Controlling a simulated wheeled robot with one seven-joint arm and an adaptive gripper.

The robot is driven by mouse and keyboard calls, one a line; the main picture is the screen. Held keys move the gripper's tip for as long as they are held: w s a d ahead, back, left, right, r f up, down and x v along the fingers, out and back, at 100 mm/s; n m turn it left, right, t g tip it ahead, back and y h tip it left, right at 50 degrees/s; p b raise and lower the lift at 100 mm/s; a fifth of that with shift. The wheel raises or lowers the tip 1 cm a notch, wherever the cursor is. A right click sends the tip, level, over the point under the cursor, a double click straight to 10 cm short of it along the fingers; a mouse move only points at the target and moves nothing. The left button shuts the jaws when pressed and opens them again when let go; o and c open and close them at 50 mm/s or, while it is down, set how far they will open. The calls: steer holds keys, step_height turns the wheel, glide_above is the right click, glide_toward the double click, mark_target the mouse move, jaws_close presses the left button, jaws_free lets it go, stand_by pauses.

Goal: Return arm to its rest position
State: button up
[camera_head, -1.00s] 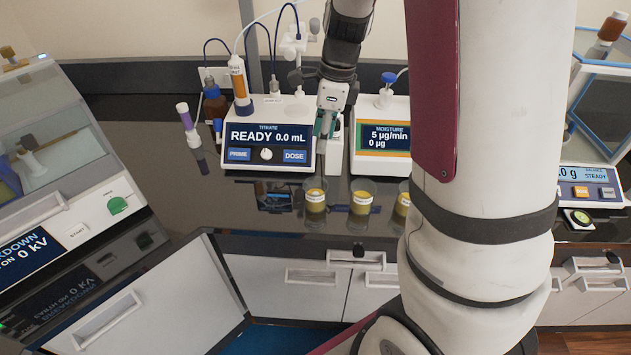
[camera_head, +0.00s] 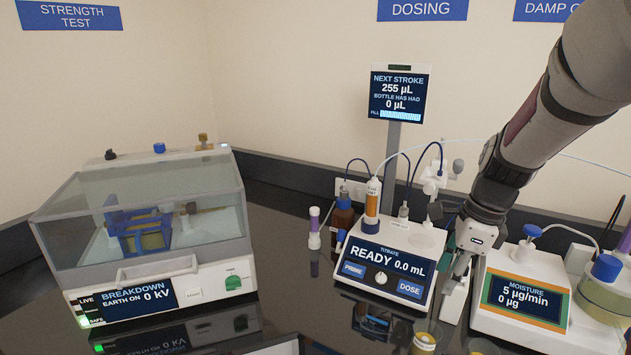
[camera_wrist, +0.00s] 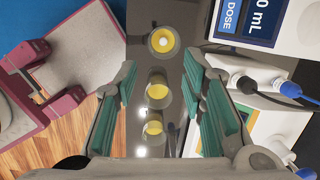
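My arm comes in from the upper right in the head view and bends down to my gripper (camera_head: 455,278). The gripper hangs in front of the gap between the titrator (camera_head: 380,262) and the moisture meter (camera_head: 525,292). In the wrist view my gripper (camera_wrist: 160,62) is open, its two green-padded fingers wide apart with nothing held. Below and between the fingers are cups of yellow oil: one far cup (camera_wrist: 163,41), one middle cup (camera_wrist: 157,92) and one near cup (camera_wrist: 153,124). They stand apart from the fingers.
The breakdown tester (camera_head: 150,240) stands at left, its clear cover down, reading "EARTH ON 0 kV". A display post (camera_head: 397,95) rises behind.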

steer(key=s+a+r+n+t, duration=0.1)
steer(key=s+a+r+n, duration=0.2)
steer(key=s+n, duration=0.3)
steer(key=s+a+r+n+t+h, duration=0.1)
steer(key=s+a+r+n, duration=0.3)
steer(key=n, duration=0.5)
steer(key=s+a+r+n+t, duration=0.2)
steer(key=s+a+r+n, duration=0.1)
steer(key=s+r+n, duration=0.3)
steer(key=s+n, duration=0.2)
steer(key=s, duration=0.1)
steer(key=shift+a+n+h, duration=0.15)
steer(key=shift+n+h, duration=0.15)
